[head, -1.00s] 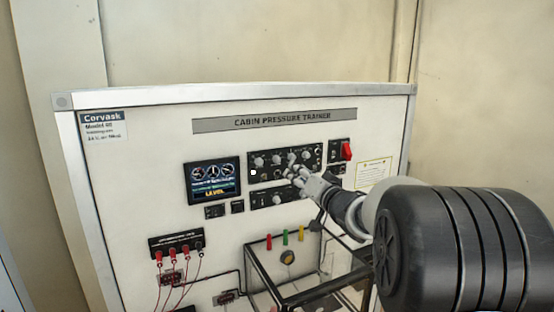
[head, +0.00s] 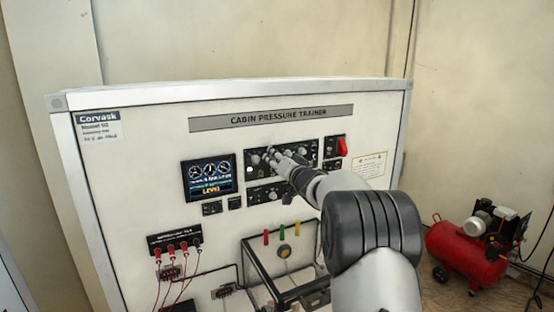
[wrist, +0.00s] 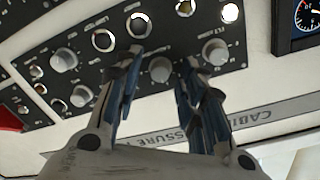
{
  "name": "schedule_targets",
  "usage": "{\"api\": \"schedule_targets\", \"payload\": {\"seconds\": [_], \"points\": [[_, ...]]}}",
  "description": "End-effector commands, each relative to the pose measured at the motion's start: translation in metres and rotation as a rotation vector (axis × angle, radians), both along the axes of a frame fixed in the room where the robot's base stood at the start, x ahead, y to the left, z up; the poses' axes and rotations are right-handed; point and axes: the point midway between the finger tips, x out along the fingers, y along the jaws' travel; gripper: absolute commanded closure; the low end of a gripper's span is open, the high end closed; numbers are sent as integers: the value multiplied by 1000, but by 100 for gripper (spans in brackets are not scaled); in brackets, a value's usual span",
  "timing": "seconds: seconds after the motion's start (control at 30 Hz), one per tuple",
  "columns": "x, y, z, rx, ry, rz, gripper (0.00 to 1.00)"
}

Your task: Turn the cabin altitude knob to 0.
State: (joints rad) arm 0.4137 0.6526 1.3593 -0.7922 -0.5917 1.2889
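The cabin pressure trainer has a black control panel (head: 322,152) with several grey knobs under its title strip. My gripper (head: 274,154) is in front of this panel and hides part of it. In the wrist view, which is upside down, my gripper (wrist: 157,68) is open. Its two fingers are apart, with a grey knob (wrist: 160,69) showing between them. I cannot tell whether they touch it. Another grey knob (wrist: 215,52) is to the right and more are to the left. The labels are too small to tell which is the cabin altitude knob.
A display (head: 209,177) reading LEVEL is left of the panel. A red switch (head: 342,147) is to its right. Red plugs with cables (head: 172,247) are lower left, and a black-framed box (head: 262,270) juts out below. A red compressor (head: 465,258) stands at the right.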

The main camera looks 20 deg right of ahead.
Motion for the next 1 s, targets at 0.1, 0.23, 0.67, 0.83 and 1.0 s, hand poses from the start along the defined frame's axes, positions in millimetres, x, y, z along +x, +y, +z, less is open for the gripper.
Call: {"api": "schedule_targets", "payload": {"seconds": [0.1,0.23,0.67,0.83,1.0], "points": [[0,0,0,0,0,0,67],[0,0,0,0,0,0,75],[0,0,0,0,0,0,100],[0,0,0,-2,-1,1,100],[0,0,0,-29,-1,0,100]]}}
